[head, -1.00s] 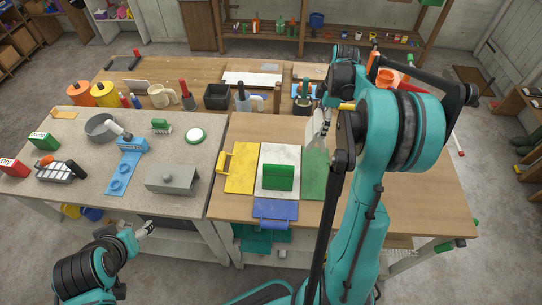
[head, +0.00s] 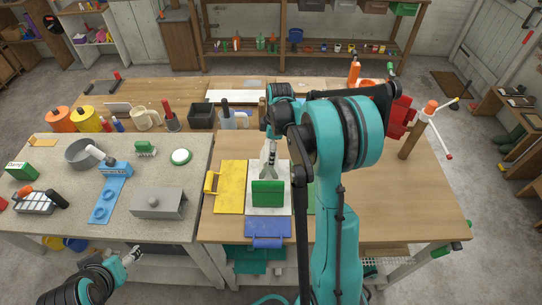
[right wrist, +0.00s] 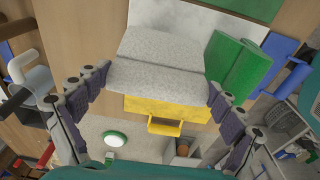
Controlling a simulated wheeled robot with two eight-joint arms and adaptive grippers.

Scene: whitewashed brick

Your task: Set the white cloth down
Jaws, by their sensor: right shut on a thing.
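The white cloth (right wrist: 155,72) is a folded, speckled off-white piece in the right wrist view, spanning the space between my right fingers. My right gripper (head: 268,165) is shut on it, over the white panel (head: 283,206) between the yellow and green panels in the head view. The arm and fingers mostly hide the cloth there.
The yellow panel (head: 231,188) lies left of the white one and the blue panel (head: 267,229) in front. A grey metal box (head: 158,203) stands on the grey bench top. A mug, red-handled tool and black container stand behind. Bare wood (head: 405,205) lies to the right.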

